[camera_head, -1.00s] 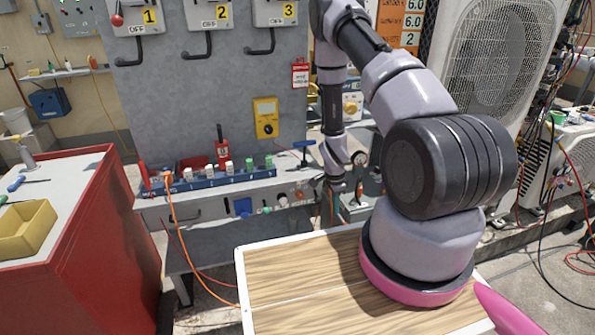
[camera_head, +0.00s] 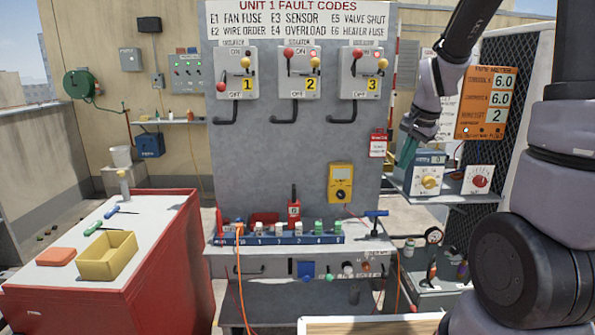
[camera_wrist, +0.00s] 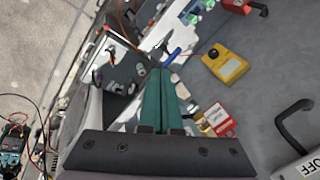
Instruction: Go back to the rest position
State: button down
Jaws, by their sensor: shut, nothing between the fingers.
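My gripper (camera_head: 406,152) has teal fingers and is raised at the right of the grey panel, in front of the shelf with the dial boxes. In the wrist view the two teal fingers (camera_wrist: 162,95) lie side by side, shut with nothing between them. They point down past the panel's edge toward the bench below. My arm reaches up along the right side of the head view and bends over at the top. No contact between the fingers and other things can be seen.
The grey panel (camera_head: 270,150) carries several switch boxes and a yellow meter (camera_head: 341,183). A red cabinet (camera_head: 150,262) with a yellow bin (camera_head: 107,256) stands at left. A dial box (camera_head: 428,177) sits close behind my gripper. Floor between cabinet and panel bench is partly open.

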jog(key=s+a+r+n+t, duration=0.1)
jog(key=s+r+n, duration=0.2)
jog(key=s+r, duration=0.4)
jog(key=s+a+r+n+t+y, duration=0.1)
jog(key=s+a+r+n+t, duration=0.1)
jog(key=s+r, duration=0.6)
jog(key=s+n, duration=0.1)
jog(key=s, duration=0.3)
jog(key=shift+s+a+r, duration=0.15)
jog(key=shift+a+r, duration=0.1)
jog(key=shift+r, duration=0.05)
